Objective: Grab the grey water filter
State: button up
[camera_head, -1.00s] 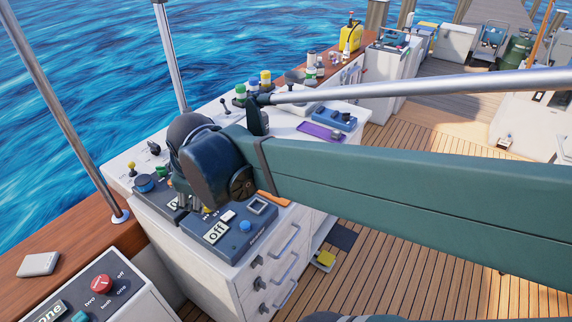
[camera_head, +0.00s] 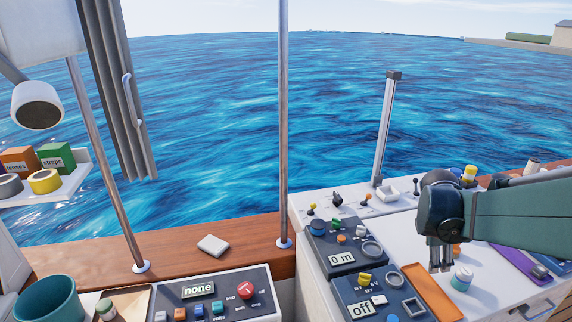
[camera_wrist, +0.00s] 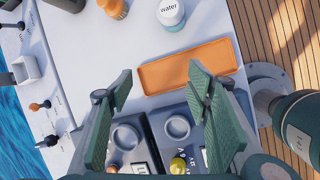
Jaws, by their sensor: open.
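A short pale cylinder labelled "water" (camera_wrist: 171,14) with a teal base stands upright on the white counter, at the top of the wrist view. It also shows in the head view (camera_head: 462,279), just right of my gripper (camera_head: 440,268). It looks whitish grey and is the only thing I see with that label. In the wrist view my gripper (camera_wrist: 160,85) is open, its green-padded fingers pointing down, with nothing between them. It hangs over the counter by the orange tray, apart from the cylinder.
The empty orange tray (camera_wrist: 187,68) lies between my fingers and the cylinder. An orange bottle-like item (camera_wrist: 114,8) stands left of the cylinder. Control panels (camera_head: 368,299) with knobs lie at the counter's near side. A purple tray (camera_head: 518,262) is further right.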

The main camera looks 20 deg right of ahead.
aim_at(464, 271)
jog(key=s+d+f+n, duration=0.1)
jog(key=d, duration=0.2)
jog(key=s+d+f+n+g, duration=0.1)
jog(key=d, duration=0.2)
jog(key=s+d+f+n, duration=0.1)
jog(key=d, duration=0.3)
jog(key=shift+s+f+g+p, duration=0.1)
jog(key=shift+s+g+p, duration=0.2)
jog(key=shift+g+p, duration=0.1)
jog(key=shift+f, duration=0.1)
jog(key=shift+b+x, duration=0.35)
jog(key=shift+x, duration=0.85)
jog(key=shift+f, duration=0.15)
jog(key=shift+b+x, duration=0.8)
jog(key=shift+x, duration=1.65)
jog(key=shift+w, duration=0.1)
jog(key=c, duration=1.1)
